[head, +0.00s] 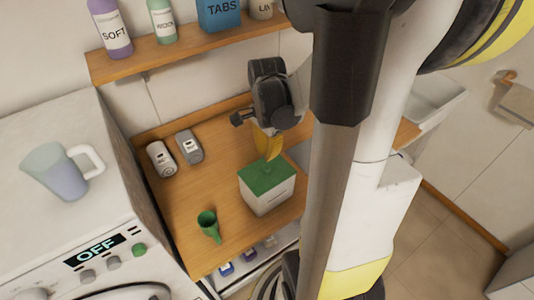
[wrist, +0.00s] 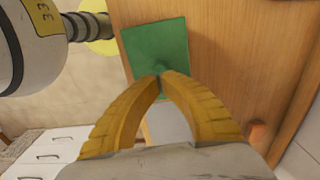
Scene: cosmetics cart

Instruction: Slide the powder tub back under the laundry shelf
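The powder tub (head: 268,197) is a white box with a green lid, standing on the wooden counter at its front right. Its green lid (wrist: 150,40) fills the upper middle of the wrist view. The laundry shelf (head: 175,50) is a wooden board on the wall, above and behind the tub. My gripper (head: 269,152) is over the lid, pointing down. In the wrist view its yellow fingertips (wrist: 161,75) come together at the small knob on the lid and appear shut on it. The tub's underside is hidden.
Two small grey items (head: 188,146) lie at the back left. A washing machine (head: 65,215) with a jug (head: 62,172) is at left. Bottles (head: 110,30) stand on the shelf. The counter behind the tub looks mostly clear.

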